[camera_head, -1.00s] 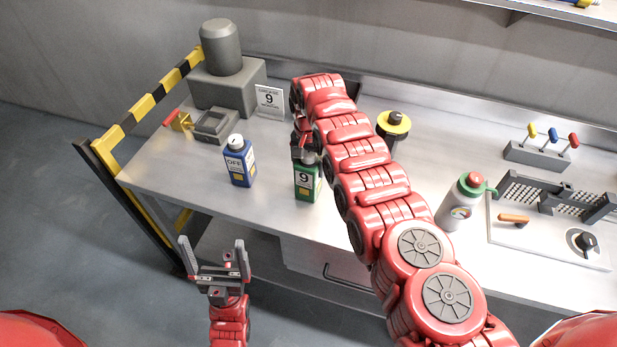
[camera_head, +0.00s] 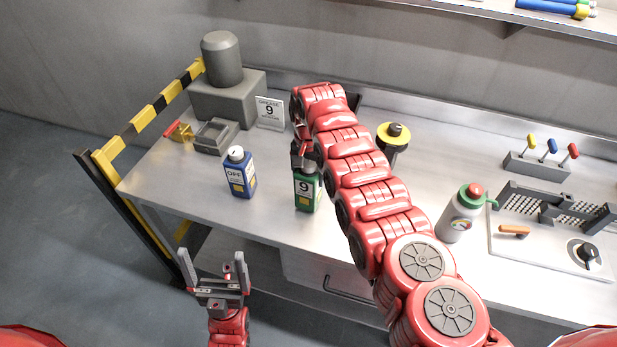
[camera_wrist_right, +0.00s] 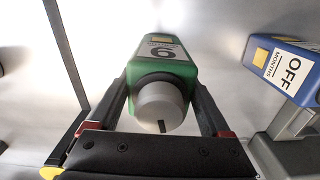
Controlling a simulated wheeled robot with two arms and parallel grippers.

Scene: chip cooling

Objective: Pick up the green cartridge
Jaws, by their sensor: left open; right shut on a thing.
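My left gripper (camera_head: 212,268) is open and empty, in front of the bench.
A grey machine (camera_head: 228,95), a small grey box (camera_head: 215,136) and a sign with a 9 (camera_head: 269,112) stand at the back left. A yellow-topped post (camera_head: 393,138), a bottle (camera_head: 462,213) and a white panel (camera_head: 545,247) stand right. A striped barrier (camera_head: 150,116) edges the left.

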